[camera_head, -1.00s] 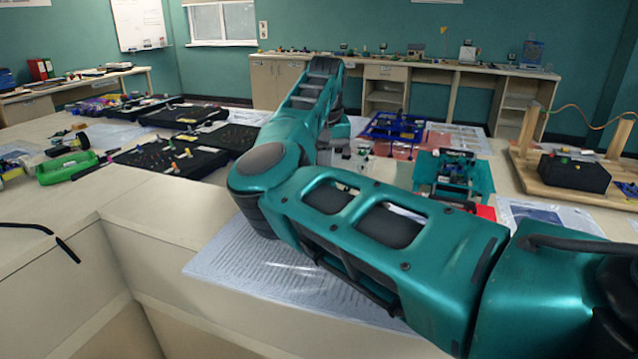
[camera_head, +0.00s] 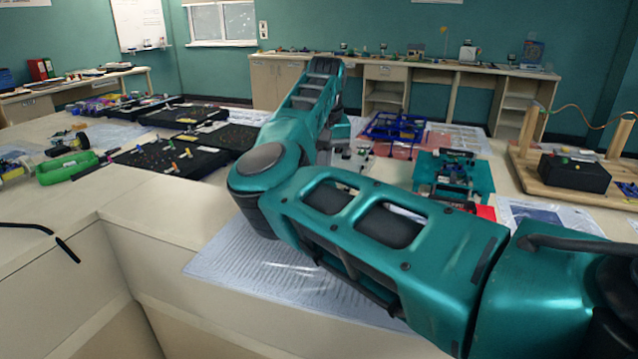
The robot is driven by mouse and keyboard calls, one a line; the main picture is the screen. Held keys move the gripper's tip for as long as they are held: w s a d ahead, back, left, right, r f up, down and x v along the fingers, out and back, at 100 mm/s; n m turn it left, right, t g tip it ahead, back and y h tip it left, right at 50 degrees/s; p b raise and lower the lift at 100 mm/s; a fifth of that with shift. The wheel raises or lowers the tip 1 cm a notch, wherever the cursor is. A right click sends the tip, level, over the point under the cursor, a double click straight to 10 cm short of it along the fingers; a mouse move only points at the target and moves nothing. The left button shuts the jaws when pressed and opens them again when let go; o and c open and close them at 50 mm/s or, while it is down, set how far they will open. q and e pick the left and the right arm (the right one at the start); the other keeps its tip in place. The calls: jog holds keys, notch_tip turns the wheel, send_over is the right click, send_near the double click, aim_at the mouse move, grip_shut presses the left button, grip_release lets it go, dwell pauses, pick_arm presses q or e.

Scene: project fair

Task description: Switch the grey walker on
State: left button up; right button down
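My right arm comes in from the right and bends across the middle of the head view. Its far end points down to the table behind the forearm. The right gripper (camera_head: 341,147) shows only as a small grey part under the wrist, and its fingertips are too small and covered to read. A small grey-and-white device (camera_head: 358,156), perhaps the grey walker, stands just right of it. I cannot tell whether they touch, and no switch can be made out. My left gripper is not in view.
A blue frame model (camera_head: 394,128) and a teal board with a mechanism (camera_head: 453,172) stand to the right. A wooden stand with a black box (camera_head: 574,173) is farther right. Black trays (camera_head: 170,156) with small parts and a green case (camera_head: 68,168) lie left.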

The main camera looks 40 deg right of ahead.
jog(key=shift+f+b, duration=0.55)
jog(key=shift+f, duration=0.3)
dwell(0.4)
jog(key=shift+r, duration=0.1)
notch_tip(320, 180, up, 7)
jog(key=p, duration=0.5)
dwell(0.3)
dwell(0.5)
